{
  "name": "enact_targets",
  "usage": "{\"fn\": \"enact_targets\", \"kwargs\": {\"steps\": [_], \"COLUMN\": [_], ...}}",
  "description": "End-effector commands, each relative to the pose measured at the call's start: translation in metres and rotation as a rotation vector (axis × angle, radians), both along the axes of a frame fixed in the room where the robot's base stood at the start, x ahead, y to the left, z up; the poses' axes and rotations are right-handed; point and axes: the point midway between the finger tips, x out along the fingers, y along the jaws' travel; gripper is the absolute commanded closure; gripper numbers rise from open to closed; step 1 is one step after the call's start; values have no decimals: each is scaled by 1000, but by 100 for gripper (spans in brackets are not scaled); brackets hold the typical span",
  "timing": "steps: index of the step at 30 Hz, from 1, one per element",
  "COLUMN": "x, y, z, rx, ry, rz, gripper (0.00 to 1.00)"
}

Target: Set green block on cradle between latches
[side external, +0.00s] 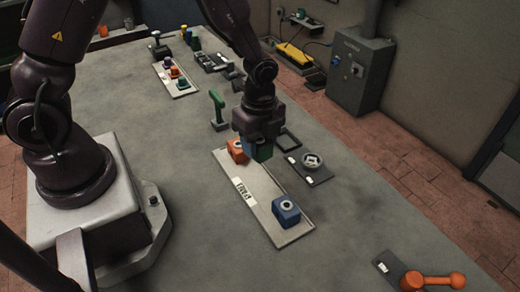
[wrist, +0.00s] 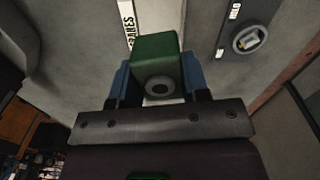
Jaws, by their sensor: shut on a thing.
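My gripper (side external: 258,146) points down over the far end of a long pale tray and is shut on the green block (side external: 264,153). In the wrist view, the green block (wrist: 155,52) sits between the two blue fingers (wrist: 157,75), with a grey ring with a dark centre on its near face. The block appears held above the surface; its underside is hidden. I cannot make out the cradle or its latches for certain.
The labelled tray (side external: 262,215) holds an orange block (side external: 235,152) near my gripper and a blue block (side external: 286,211) at its near end. A green lever (side external: 217,108) stands behind left. A round dial (side external: 312,161) sits right; an orange handle (side external: 430,282) lies front right.

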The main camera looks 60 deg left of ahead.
Motion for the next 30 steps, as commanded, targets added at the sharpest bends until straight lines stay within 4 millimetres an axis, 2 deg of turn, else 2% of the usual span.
{"fn": "enact_targets", "kwargs": {"steps": [4,9,15,18,20,30], "x": [39,87,124,134,131,130], "y": [26,58,77,79,78,78], "z": [-20,-36,-35,-28,-30,-55], "rx": [-6,-9,-3,1,0,0], "ry": [0,-10,-33,-42,-30,-29], "rz": [42,16,-63,-112,-129,-136], "gripper": [88,88,88,88,88,88]}}
